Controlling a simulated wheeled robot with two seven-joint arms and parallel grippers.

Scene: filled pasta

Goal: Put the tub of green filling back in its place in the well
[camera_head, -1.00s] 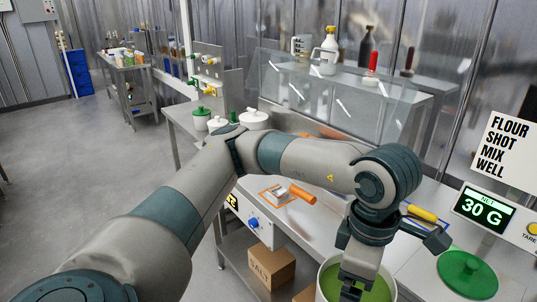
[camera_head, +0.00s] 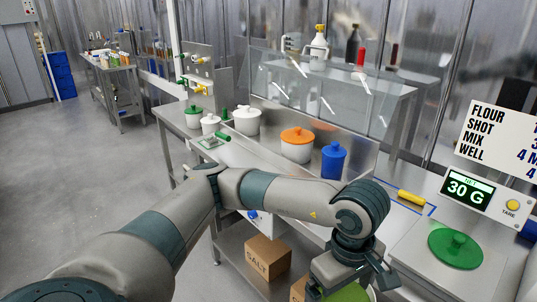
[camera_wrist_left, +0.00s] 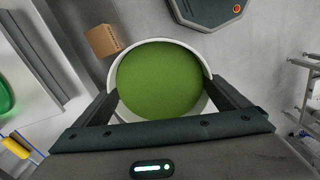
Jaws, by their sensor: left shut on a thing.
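The tub of green filling (camera_wrist_left: 158,80) is a round white-rimmed tub, full of green, in the left wrist view. My left gripper (camera_wrist_left: 160,88) is shut on it, with one finger on each side of the rim. In the head view the tub (camera_head: 350,294) is cut off by the bottom edge, and my left gripper (camera_head: 345,278) partly covers it. The tub is held in front of the bench, over the floor side. The well for the tub cannot be made out. My right gripper is not in view.
A yellow-handled tool (camera_head: 411,198) lies behind my arm. An orange-lidded pot (camera_head: 297,145) and a blue tub (camera_head: 333,160) stand at the back. A salt box (camera_head: 267,257) sits on the lower shelf.

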